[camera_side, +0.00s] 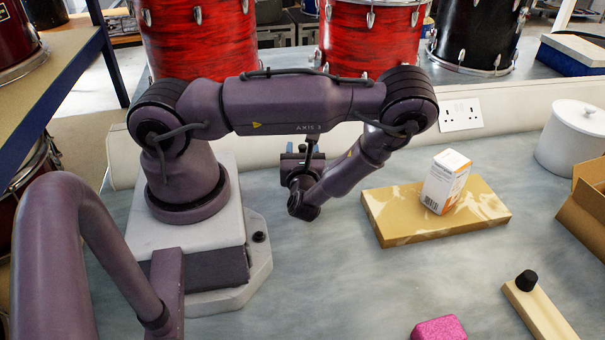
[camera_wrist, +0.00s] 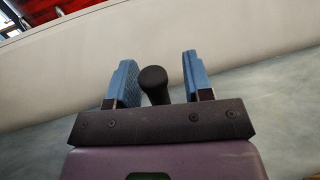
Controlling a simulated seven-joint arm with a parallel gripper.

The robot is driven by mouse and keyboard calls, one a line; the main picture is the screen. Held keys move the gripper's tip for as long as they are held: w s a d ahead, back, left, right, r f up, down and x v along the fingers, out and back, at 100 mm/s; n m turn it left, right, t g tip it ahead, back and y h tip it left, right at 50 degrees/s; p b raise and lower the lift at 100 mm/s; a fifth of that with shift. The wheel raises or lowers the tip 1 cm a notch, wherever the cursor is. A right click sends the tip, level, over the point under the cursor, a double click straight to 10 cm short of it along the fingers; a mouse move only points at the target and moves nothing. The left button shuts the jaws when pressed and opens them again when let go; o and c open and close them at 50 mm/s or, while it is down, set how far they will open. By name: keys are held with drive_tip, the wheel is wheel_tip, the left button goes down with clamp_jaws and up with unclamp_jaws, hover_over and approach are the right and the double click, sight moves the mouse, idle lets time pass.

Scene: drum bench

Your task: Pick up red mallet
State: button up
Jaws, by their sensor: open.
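No red mallet can be made out in either view. My gripper (camera_wrist: 160,80) shows in the wrist view with its two blue-padded fingers apart. A black, round-ended object (camera_wrist: 154,84) shows in the gap between them, nearer the left finger. I cannot tell what it is or whether it lies between the fingers or beyond them. In the side view my gripper is small and partly hidden under my arm, near the back of the bench, with bits of blue finger showing.
A tan patterned slab (camera_side: 395,222) carries a white-and-orange carton (camera_side: 446,182). At right are a white lidded pot (camera_side: 572,143) and an open cardboard box (camera_side: 590,208). A pink block (camera_side: 438,330) and a wooden bar (camera_side: 545,318) with a black knob (camera_side: 526,281) lie in front.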

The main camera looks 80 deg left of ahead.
clamp_jaws()
drive_tip(key=shift+r, duration=0.1)
